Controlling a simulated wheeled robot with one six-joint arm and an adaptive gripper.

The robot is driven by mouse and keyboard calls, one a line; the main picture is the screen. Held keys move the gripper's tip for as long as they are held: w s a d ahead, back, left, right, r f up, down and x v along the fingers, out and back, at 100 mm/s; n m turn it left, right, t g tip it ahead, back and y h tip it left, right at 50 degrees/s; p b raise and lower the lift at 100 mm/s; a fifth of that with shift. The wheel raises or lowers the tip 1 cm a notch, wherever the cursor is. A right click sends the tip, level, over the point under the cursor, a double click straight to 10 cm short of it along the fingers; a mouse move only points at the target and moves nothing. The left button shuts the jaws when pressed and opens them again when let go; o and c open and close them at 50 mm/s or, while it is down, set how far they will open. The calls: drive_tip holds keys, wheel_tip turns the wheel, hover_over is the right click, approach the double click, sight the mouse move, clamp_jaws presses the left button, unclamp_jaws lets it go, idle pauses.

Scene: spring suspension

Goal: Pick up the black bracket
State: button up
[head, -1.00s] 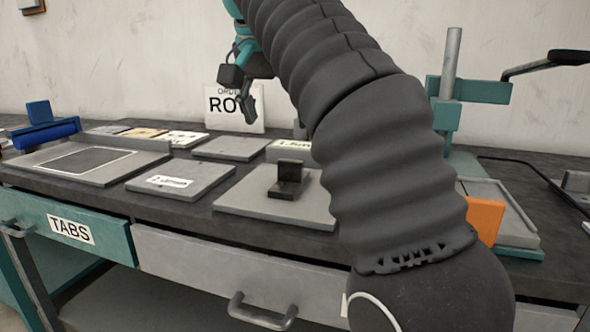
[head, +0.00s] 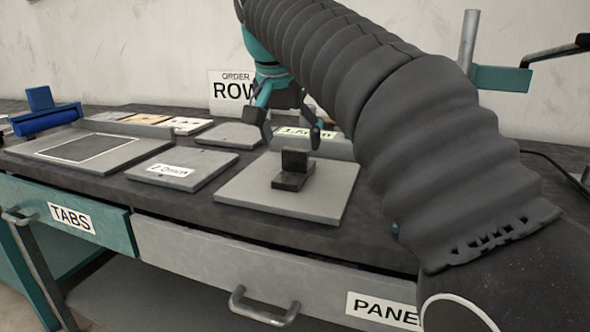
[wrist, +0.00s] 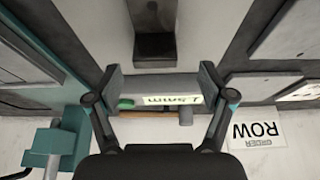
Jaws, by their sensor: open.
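The black bracket (head: 293,170) is a small L-shaped piece standing on a light grey plate (head: 325,197) in the middle of the bench in the head view. Its upright wall is at the back and its flat foot points to the front. In the wrist view the bracket (wrist: 155,40) is at the top centre, partly cut off by the frame edge. My gripper (head: 291,140) is open and empty, behind and above the bracket, apart from it. In the wrist view its two fingers (wrist: 160,78) are spread below the bracket.
A labelled grey plate (head: 182,170) lies left of the bracket's plate. A block labelled 1.5mm (head: 318,141) stands behind it. The order sign (head: 232,92) leans at the wall. A teal press (head: 500,78) stands at the right. Drawers labelled TABS (head: 72,217) and PANE (head: 385,310) are below.

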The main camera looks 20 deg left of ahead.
sight(295, 149)
drive_tip(key=shift+d+b+x, duration=0.2)
drive_tip(key=shift+b+x, duration=0.3)
drive_tip(key=shift+x, duration=2.35)
drive_tip(key=shift+s, duration=0.1)
drive_tip(key=c, duration=1.5)
